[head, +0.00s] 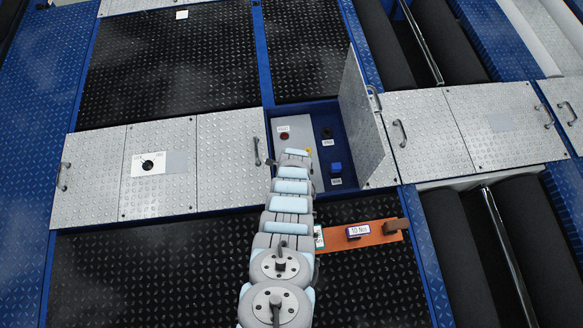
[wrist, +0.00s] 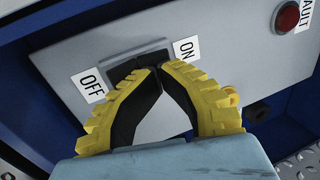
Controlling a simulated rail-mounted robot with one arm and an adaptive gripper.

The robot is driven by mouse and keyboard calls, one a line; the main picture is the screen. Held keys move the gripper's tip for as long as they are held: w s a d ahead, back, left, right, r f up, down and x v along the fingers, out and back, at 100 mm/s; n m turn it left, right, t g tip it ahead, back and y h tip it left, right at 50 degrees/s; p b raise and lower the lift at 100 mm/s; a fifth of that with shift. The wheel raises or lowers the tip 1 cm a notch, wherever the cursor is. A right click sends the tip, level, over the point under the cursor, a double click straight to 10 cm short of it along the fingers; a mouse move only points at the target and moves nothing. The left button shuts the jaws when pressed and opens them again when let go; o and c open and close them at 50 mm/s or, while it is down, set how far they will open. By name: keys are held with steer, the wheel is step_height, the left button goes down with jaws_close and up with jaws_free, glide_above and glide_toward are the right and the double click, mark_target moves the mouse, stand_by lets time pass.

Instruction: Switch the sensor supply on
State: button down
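In the wrist view, a black switch (wrist: 128,60) sits on a grey panel (wrist: 225,50), between an OFF label (wrist: 91,84) on the left and an ON label (wrist: 186,48) on the right. My gripper (wrist: 160,70) has yellow fingers with black pads, and their tips come together right at the switch's near edge. The fingers look shut with nothing between them, and the tips hide part of the switch. I cannot tell whether they touch it or which way it is set. In the head view, my arm hides the switch and most of the gripper.
A red FAULT lamp (wrist: 286,17) is on the same panel. The panel lies in a blue recess, with an open hinged lid (head: 358,120) on its right. The recess also holds a blue connector (head: 336,168). An orange-brown board (head: 380,232) lies right of my arm.

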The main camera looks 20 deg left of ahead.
steer(key=shift+s+d+r+p, duration=0.1)
steer(key=shift+s+d+p, duration=0.05)
steer(key=shift+s+p, duration=0.2)
steer(key=shift+s+d, duration=0.1)
steer(key=shift+s, duration=0.15)
steer(key=shift+s+d+r+p, duration=0.1)
steer(key=shift+s+r+p, duration=0.2)
steer(key=shift+r+p, duration=0.4)
steer(key=p+v, duration=0.2)
steer(key=p, duration=0.1)
steer(key=shift+r, duration=0.15)
steer(key=p+v, duration=0.3)
steer(key=p, duration=0.1)
steer(key=shift+s+d+r+p, duration=0.1)
steer(key=shift+r+p, duration=0.25)
steer(key=s+p+v, duration=0.1)
steer(key=p+v, duration=0.3)
steer(key=v, duration=0.2)
steer(key=shift+d+p, duration=0.25)
steer(key=shift+p, duration=0.1)
